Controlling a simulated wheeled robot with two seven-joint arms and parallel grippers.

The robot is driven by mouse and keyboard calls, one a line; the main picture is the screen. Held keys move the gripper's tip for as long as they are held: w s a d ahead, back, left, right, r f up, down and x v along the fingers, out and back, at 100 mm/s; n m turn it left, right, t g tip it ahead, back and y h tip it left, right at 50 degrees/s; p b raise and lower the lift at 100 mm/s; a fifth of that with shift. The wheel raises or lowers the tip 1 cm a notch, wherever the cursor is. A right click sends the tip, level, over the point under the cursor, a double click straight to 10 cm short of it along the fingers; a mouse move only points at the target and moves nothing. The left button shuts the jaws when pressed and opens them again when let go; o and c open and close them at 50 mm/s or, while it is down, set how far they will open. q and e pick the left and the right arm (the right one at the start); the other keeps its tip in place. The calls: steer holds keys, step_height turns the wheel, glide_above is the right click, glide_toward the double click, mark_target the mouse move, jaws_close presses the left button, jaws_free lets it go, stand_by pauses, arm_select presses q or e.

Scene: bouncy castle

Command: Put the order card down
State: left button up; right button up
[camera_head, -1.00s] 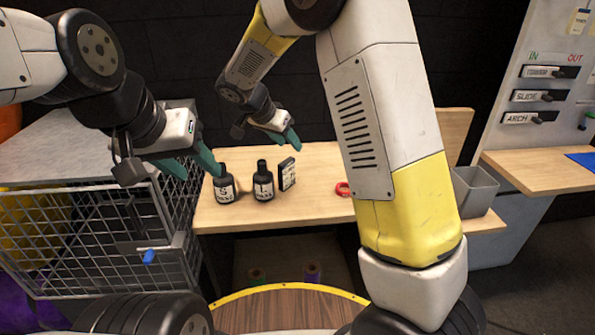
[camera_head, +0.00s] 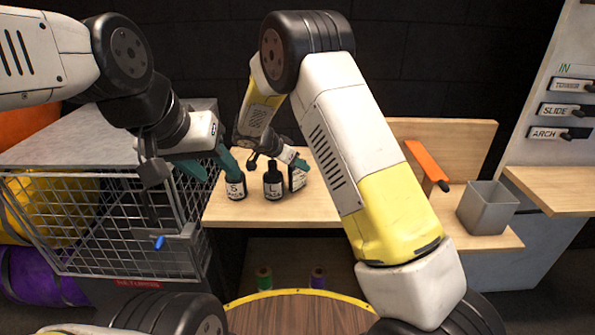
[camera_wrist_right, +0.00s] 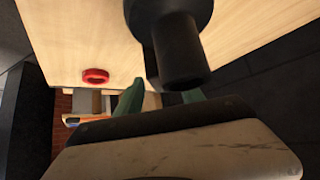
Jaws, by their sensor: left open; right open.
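A small dark upright piece with a white printed face (camera_head: 298,178) stands on the wooden table beside the L bottle (camera_head: 273,183). It may be the order card; I cannot tell for sure. My right gripper (camera_head: 299,164) is open, low over the table by this piece and the L bottle. In the right wrist view its green fingers (camera_wrist_right: 162,98) show no card between them, and a dark bottle (camera_wrist_right: 178,45) is close to the camera. My left gripper (camera_head: 211,168) is open and tilted down close to the S bottle (camera_head: 236,188); contact is unclear.
The wooden table (camera_head: 240,213) has a grey bin (camera_head: 487,208) at its right and an orange bar (camera_head: 427,163) behind. A red ring (camera_wrist_right: 95,76) lies on the table. A wire cage (camera_head: 110,225) stands left. A board with IN labels (camera_head: 562,110) is at right.

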steer(key=shift+f, duration=0.1)
jaws_close()
steer(key=shift+w, duration=0.1)
stand_by(1.2)
